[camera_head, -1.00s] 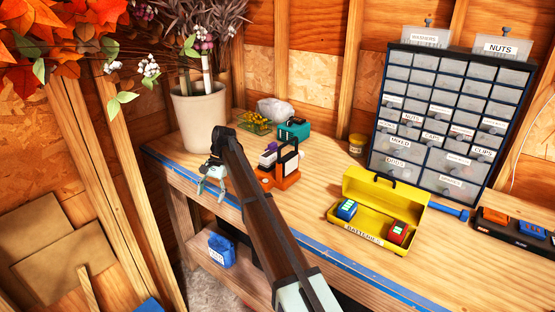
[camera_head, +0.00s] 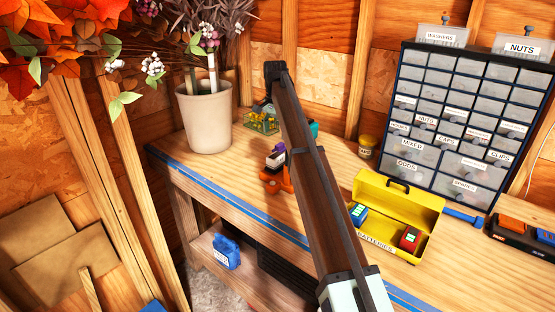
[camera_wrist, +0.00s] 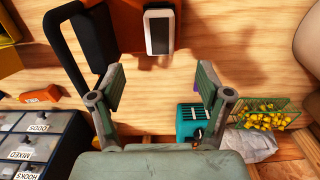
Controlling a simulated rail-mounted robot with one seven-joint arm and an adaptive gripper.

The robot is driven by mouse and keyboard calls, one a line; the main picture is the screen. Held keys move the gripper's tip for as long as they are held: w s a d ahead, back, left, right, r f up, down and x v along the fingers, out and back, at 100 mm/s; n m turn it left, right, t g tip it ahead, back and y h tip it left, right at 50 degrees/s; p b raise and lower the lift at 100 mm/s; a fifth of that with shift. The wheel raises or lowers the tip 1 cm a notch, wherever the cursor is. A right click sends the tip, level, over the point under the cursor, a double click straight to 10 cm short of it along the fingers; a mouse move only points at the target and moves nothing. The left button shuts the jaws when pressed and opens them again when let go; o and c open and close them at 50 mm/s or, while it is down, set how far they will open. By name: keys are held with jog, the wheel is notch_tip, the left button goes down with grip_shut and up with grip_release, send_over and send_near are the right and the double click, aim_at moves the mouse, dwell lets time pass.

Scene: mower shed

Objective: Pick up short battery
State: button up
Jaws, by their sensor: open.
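A blue battery (camera_head: 358,213) and a red battery (camera_head: 409,238) sit in the open yellow case (camera_head: 420,198) labelled BATTERIES. I cannot tell which battery is the short one. An orange tool (camera_head: 277,183) with a purple block (camera_head: 278,149) stands on the bench, partly hidden behind my arm. In the wrist view the tool (camera_wrist: 135,20), with a black handle and a white-faced block (camera_wrist: 159,33), is at the top, beyond my fingertips. My gripper (camera_wrist: 160,80) is open and empty above the bench. In the head view my arm mostly hides it.
A teal object (camera_wrist: 192,122) and a wire basket of yellow pieces (camera_wrist: 265,115) are near my gripper. A drawer cabinet (camera_head: 463,80) stands at the back, a yellow jar (camera_head: 367,147) beside it. A potted plant (camera_head: 205,118) fills the left corner. The front bench area is clear.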

aim_at(275, 155)
notch_tip(275, 155, down, 7)
jog(key=shift+r+p, duration=0.15)
jog(key=shift+p, duration=0.7)
jog(key=shift+f+p, duration=1.3)
jog(key=shift+f, duration=1.35)
jog(key=c, duration=1.4)
